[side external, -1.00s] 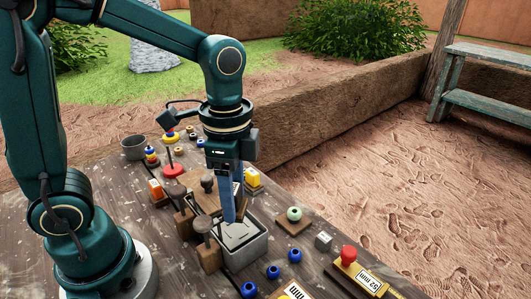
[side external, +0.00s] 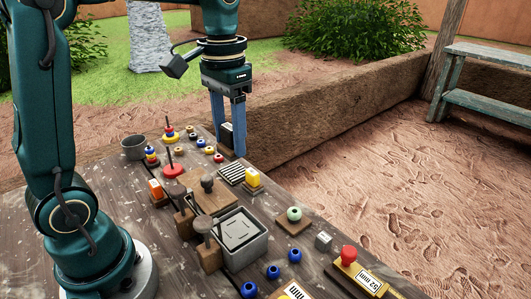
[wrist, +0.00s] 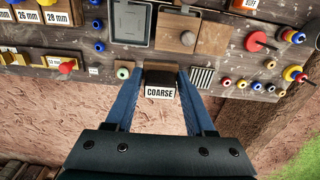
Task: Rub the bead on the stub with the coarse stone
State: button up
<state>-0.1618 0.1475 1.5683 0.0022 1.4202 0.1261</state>
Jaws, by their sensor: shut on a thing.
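My gripper (side external: 230,142) is shut on the coarse stone (side external: 226,134), a dark block held up past the far edge of the table. In the wrist view the stone (wrist: 160,77) sits between both blue fingers, with a white COARSE label (wrist: 159,92) facing the camera. The pale green bead (side external: 294,213) sits on a small wooden base (side external: 290,226) near the table's right edge. It also shows in the wrist view (wrist: 122,73), just left of the stone and apart from it. The stub inside the bead is too small to make out.
A grey open box (side external: 262,246) and a wooden board with a knob (side external: 212,200) stand mid-table. A striped pad (side external: 231,174) and a yellow block (side external: 253,177) lie near the gripper.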

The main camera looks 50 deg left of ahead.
jog(key=w+d+f+m, duration=0.1)
jog(key=w+d+f, duration=0.4)
jog(key=w+d, duration=0.25)
jog(key=shift+w+a+f, duration=0.1)
jog(key=shift+w+f, duration=0.05)
jog(key=shift+f, duration=1.8)
jog(key=shift+w+f, duration=0.15)
jog(key=shift+f, duration=1.75)
jog(key=shift+d, duration=1.3)
jog(key=shift+a, duration=1.4)
jog(key=shift+d, duration=1.4)
jog(key=shift+a, duration=1.35)
notch_tip(320, 180, up, 8)
jog(key=shift+m, duration=0.3)
